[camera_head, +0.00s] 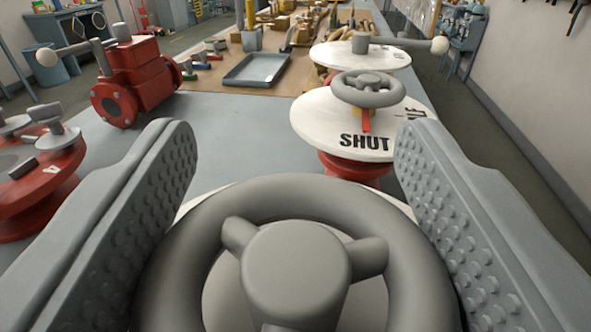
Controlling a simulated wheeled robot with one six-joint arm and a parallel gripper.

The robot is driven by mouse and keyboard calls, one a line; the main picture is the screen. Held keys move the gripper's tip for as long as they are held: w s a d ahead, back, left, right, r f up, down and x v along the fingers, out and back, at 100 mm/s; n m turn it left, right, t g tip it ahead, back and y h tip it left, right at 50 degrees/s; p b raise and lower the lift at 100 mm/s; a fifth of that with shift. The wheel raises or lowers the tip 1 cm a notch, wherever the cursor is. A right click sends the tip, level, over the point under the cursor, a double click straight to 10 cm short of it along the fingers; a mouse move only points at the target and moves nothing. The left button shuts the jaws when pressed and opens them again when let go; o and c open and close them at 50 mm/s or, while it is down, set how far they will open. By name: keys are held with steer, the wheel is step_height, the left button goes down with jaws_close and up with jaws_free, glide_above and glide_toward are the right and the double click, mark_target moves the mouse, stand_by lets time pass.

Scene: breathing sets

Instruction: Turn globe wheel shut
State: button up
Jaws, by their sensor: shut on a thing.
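A large grey handwheel (206,232) with a round hub and spokes fills the bottom middle of the view. My gripper (293,150) has one studded finger on each side of it and is shut on its rim. The lower part of the wheel is cut off by the frame edge. A pale disc shows behind the wheel and is mostly covered by it. Any marking on that disc is hidden.
Beyond stands a smaller grey handwheel (367,88) over a white plate (318,125) marked SHUT, with a red pointer (366,120). Behind it is a lever valve (360,52). A red lever valve (136,80) and red flanged body (40,190) stand left. A tray (256,70) lies farther back.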

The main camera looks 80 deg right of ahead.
mark_target(294, 193)
steer(key=o, duration=1)
steer(key=shift+c, duration=0.2)
step_height(294, 193, up, 10)
stand_by(0.4)
